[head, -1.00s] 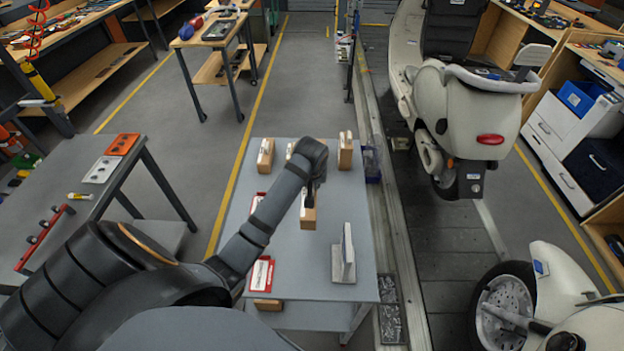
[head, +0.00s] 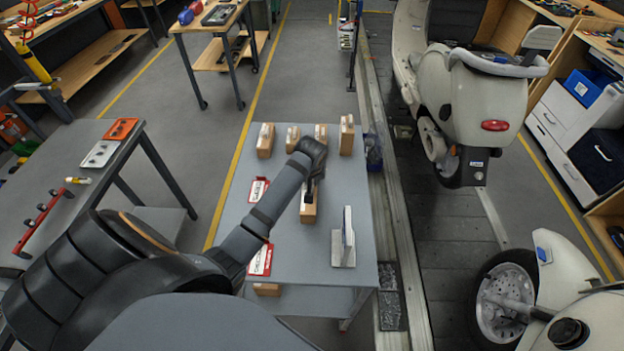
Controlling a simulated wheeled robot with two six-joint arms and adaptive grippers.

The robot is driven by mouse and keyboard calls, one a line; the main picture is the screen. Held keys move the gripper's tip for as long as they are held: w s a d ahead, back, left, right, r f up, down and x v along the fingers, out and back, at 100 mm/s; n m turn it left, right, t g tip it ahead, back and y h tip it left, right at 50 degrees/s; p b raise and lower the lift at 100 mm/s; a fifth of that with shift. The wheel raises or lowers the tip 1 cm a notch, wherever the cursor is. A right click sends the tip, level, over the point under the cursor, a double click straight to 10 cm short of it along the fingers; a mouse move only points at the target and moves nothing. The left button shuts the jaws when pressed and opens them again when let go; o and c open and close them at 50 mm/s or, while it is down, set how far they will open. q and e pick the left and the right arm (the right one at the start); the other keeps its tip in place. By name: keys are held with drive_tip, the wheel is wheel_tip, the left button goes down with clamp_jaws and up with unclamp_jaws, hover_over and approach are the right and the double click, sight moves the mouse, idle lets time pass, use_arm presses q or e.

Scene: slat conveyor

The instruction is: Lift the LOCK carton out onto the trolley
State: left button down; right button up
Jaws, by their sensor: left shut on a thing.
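My left gripper (head: 309,188) is over the middle of the grey table (head: 298,236), pointing down. It is shut on a small brown carton (head: 308,212), whose upper part is partly hidden by the fingers. I cannot tell whether this carton touches the table top. Several similar cartons stand upright in a row at the far end: one at left (head: 265,143), one beside it (head: 292,139), one right of that (head: 320,137), and one at the far right (head: 346,138). Their lettering is too small to read, so I cannot tell which is LOCK. My right gripper is not in view.
A grey upright stand (head: 344,246) is at the table's right. Two red-and-white signs (head: 258,189) lie along its left side. Another carton (head: 267,289) is on the lower shelf. A grey bench (head: 70,215) is at left, a scooter on the conveyor (head: 440,240) at right.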

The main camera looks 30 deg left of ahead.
use_arm(q)
drive_tip(key=shift+r, duration=0.1)
drive_tip(key=shift+p, duration=0.5)
drive_tip(key=shift+f, duration=0.3)
drive_tip(key=shift+f, duration=0.3)
idle(0.5)
drive_tip(key=c, duration=1.3)
unclamp_jaws()
drive_tip(key=shift+c, duration=0.2)
